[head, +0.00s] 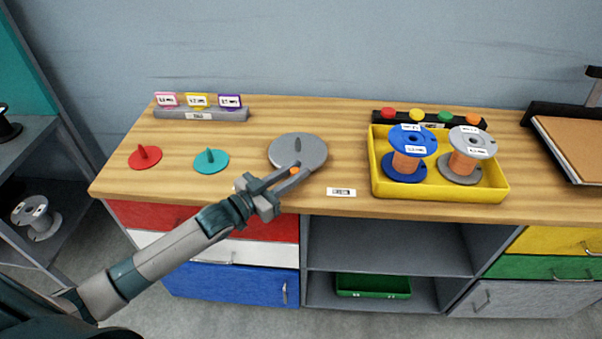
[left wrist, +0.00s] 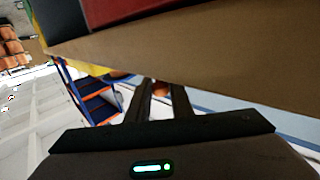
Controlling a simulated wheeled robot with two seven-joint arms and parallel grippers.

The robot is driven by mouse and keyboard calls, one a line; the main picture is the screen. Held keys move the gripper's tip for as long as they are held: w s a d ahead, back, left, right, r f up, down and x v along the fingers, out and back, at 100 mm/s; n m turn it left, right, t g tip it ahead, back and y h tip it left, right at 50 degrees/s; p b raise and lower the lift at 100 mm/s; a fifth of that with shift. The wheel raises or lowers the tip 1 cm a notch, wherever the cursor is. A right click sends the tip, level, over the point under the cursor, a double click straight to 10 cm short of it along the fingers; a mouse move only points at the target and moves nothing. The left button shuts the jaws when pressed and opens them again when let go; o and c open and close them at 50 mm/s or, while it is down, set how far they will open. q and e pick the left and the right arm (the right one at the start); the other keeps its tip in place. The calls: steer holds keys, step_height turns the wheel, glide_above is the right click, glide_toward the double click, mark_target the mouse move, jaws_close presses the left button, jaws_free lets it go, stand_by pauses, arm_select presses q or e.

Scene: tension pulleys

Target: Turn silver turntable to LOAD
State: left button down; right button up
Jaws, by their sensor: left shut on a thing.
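Whether that piece is fixed to the disc I cannot tell. In the left wrist view the two fingers (left wrist: 162,88) point away, with a bit of orange between them. A small white label (head: 341,192) lies in front and to the right of the disc; its print is unreadable. My right gripper is not in view.
Red (head: 145,157) and teal (head: 211,161) discs with fins lie to the left. A yellow tray (head: 440,190) with blue and grey spools stands to the right. A grey label rack (head: 201,114) and a button strip (head: 430,119) are behind. Bench between disc and tray is clear.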

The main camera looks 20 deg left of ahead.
arm_select(q)
steer(key=shift+s+a+m+g+h+b, duration=0.1)
steer(key=shift+a+m+g+h+b, duration=0.3)
steer(key=shift+a+m+h+b, duration=0.25)
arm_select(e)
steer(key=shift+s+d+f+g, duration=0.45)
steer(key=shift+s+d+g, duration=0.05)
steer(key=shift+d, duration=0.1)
arm_select(q)
steer(key=shift+h, duration=0.35)
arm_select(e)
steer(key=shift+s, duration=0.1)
arm_select(q)
steer(key=c, duration=1.6)
jaws_free()
steer(key=shift+s+a, duration=0.1)
steer(key=shift+s, duration=0.05)
